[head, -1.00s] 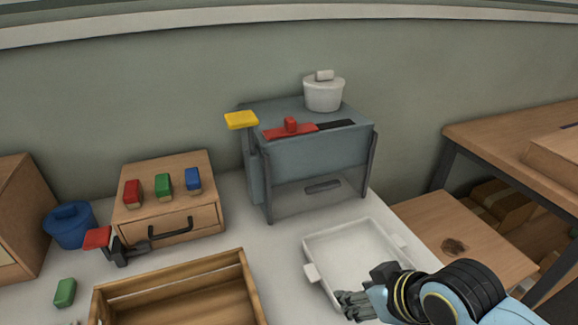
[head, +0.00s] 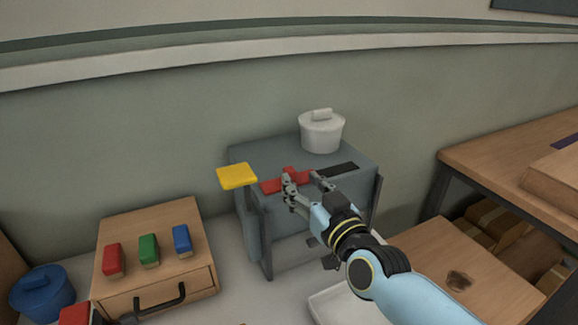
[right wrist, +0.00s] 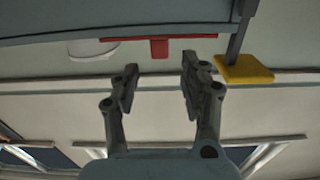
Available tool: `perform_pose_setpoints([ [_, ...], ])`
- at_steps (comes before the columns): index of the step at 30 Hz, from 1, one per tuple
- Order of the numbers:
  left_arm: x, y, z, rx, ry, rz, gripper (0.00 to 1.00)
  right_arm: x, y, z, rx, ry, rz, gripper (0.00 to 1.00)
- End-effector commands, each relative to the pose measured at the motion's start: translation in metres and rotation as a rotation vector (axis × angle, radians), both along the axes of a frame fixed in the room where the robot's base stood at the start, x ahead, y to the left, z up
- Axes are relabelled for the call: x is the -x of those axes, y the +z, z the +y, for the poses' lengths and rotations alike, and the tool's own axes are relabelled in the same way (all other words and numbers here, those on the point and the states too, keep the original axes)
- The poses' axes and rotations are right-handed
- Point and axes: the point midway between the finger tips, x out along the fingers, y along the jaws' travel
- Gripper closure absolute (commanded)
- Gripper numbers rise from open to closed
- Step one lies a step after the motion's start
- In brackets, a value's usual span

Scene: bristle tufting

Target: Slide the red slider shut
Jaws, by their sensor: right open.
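The red slider (head: 272,186) is a flat red strip with a raised knob on top of the grey cabinet (head: 280,150). A dark slot (head: 340,170) lies bare to its right. My right gripper (head: 304,181) is open in front of the slider, its fingers partly hiding it. In the right wrist view the slider's knob (right wrist: 159,49) appears beyond the gap between the open, empty fingers (right wrist: 160,78). I cannot tell whether a finger touches the slider. My left gripper is not in view.
A yellow paddle (head: 237,176) stands at the cabinet's left front corner, and a white lidded pot (head: 322,133) sits on its top. A wooden drawer box (head: 150,240) with coloured blocks is at the left. A white tray (head: 345,305) lies below my right arm.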

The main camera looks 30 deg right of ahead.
Motion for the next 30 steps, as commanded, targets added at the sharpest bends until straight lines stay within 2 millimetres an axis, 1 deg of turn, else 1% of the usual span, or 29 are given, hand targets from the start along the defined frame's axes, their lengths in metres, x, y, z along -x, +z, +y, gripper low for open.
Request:
perform_pose_setpoints([
  [1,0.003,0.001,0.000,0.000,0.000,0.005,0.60,-0.012,0.002,-0.001,0.000,0.000,-0.002,0.56],
  [3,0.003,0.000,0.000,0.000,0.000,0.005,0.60,-0.025,0.001,-0.001,0.000,0.000,-0.002,0.56],
  [5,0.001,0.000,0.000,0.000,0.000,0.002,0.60,-0.035,0.001,-0.002,0.000,0.000,-0.001,0.56],
  [9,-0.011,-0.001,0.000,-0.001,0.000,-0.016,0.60,-0.052,0.000,-0.003,0.000,0.001,0.001,0.56],
  [14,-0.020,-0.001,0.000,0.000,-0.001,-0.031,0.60,-0.059,0.000,-0.003,0.000,0.001,0.002,0.56],
  [20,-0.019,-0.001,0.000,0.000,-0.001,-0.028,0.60,-0.060,0.000,-0.003,0.001,0.001,0.002,0.56],
  [21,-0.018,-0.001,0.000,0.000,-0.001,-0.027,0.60,-0.060,0.000,-0.003,0.001,0.001,0.002,0.57],
  [30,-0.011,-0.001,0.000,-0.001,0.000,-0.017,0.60,-0.059,0.000,-0.003,0.001,0.001,0.002,0.96],
])
